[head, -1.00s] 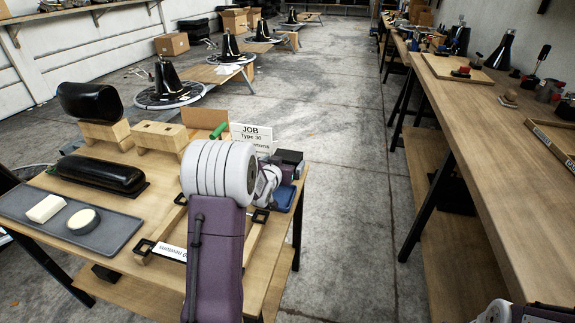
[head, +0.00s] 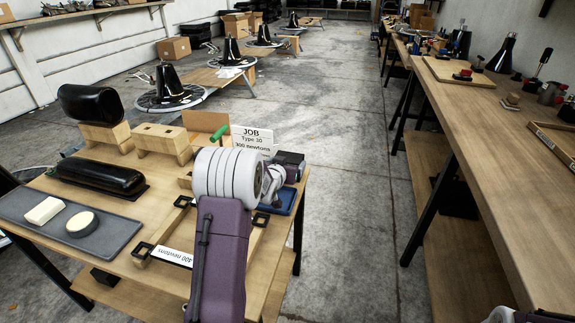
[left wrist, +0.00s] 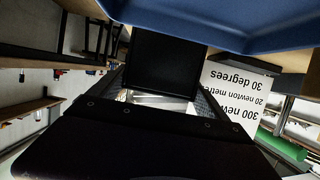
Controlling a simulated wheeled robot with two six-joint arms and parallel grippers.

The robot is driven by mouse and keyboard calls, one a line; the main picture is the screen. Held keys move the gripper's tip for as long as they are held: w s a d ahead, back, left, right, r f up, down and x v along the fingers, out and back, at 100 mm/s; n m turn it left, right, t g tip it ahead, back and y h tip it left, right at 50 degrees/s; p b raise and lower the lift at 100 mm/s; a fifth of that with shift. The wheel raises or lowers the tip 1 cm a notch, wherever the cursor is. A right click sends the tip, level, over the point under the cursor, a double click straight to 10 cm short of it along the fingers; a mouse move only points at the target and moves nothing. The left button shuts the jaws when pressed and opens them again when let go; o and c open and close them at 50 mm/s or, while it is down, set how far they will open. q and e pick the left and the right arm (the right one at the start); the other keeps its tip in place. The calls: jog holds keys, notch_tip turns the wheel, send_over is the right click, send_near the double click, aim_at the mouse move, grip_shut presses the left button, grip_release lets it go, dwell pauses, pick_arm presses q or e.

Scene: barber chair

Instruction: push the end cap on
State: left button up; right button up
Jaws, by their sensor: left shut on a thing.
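My left gripper (head: 290,165) is mostly hidden behind my own white and purple wrist, over the right back corner of the near wooden table. In the left wrist view its two fingers (left wrist: 163,88) are shut on a plain black block (left wrist: 165,55). I cannot tell for sure if this block is the end cap. A blue tray (head: 284,200) lies close under the gripper; its edge also shows in the left wrist view (left wrist: 220,25). A black padded roll (head: 90,104) rests on a wooden block, and another (head: 100,176) lies on the table.
A white job card (head: 252,140) stands beside a green handle (head: 219,133) at the table's back. A grey tray (head: 130,232) holds two pale pieces. A wooden stand (head: 160,140) is at the back. A long bench (head: 480,130) runs along the right; the floor between is clear.

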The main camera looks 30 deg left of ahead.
pick_arm(q)
jog(key=r, duration=0.1)
jog(key=r+p, duration=0.1)
jog(key=r, duration=0.2)
jog(key=shift+s+d+r+p, duration=0.3)
jog(key=shift+s+r+p, duration=0.1)
jog(key=s+d+r+p, duration=0.2)
jog(key=s+d+r, duration=0.3)
jog(key=s, duration=0.4)
jog(key=shift+d+r, duration=0.4)
jog(key=shift+r, duration=0.05)
